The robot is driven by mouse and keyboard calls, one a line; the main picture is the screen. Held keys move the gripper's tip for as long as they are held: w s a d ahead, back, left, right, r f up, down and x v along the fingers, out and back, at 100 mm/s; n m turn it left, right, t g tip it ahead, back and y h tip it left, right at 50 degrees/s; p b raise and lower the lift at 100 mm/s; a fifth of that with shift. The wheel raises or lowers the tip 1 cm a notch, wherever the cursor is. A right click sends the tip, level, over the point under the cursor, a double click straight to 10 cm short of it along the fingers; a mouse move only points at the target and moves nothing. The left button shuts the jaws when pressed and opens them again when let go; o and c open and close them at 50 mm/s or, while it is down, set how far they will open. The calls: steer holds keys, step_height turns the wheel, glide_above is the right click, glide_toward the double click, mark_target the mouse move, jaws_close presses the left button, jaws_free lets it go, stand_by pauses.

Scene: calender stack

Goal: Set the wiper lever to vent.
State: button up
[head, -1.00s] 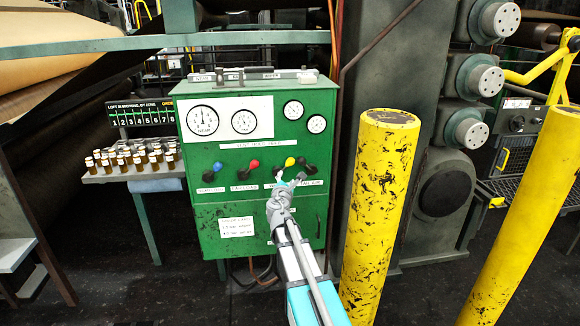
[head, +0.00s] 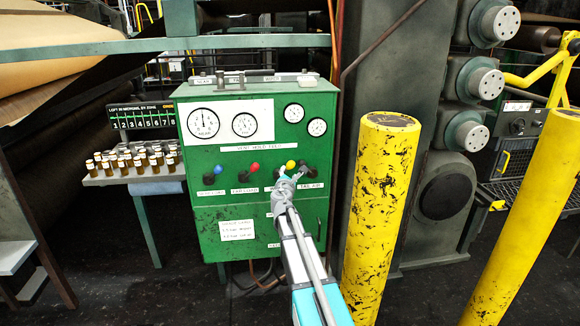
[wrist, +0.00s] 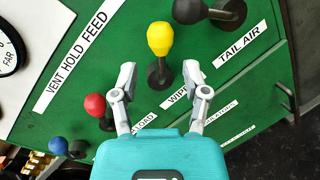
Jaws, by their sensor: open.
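The wiper lever (wrist: 161,42) has a yellow knob on a black stem. In the wrist view its knob points up the picture, and its black base shows between my fingertips. The wiper label (wrist: 178,97) is partly covered by my right finger. In the head view the yellow knob (head: 290,165) shows just above my gripper (head: 288,178), which hides the lever's lower part. My gripper (wrist: 160,76) is open and empty, with a finger on each side of the lever's base. I see no finger touching the lever, but the exact depth is unclear.
The green panel (head: 230,205) carries a red-knobbed lever (wrist: 95,105), a blue-knobbed lever (wrist: 58,146) and the black tail air lever (wrist: 188,10). Gauges (head: 203,123) sit above. A yellow post (head: 380,220) stands right of my arm; a vial rack (head: 130,180) stands left.

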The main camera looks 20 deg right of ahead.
mark_target(290, 167)
steer(key=x, duration=0.7)
steer(key=shift+w+d, duration=0.15)
steer(key=shift+w, duration=0.1)
steer(key=shift+c, duration=0.3)
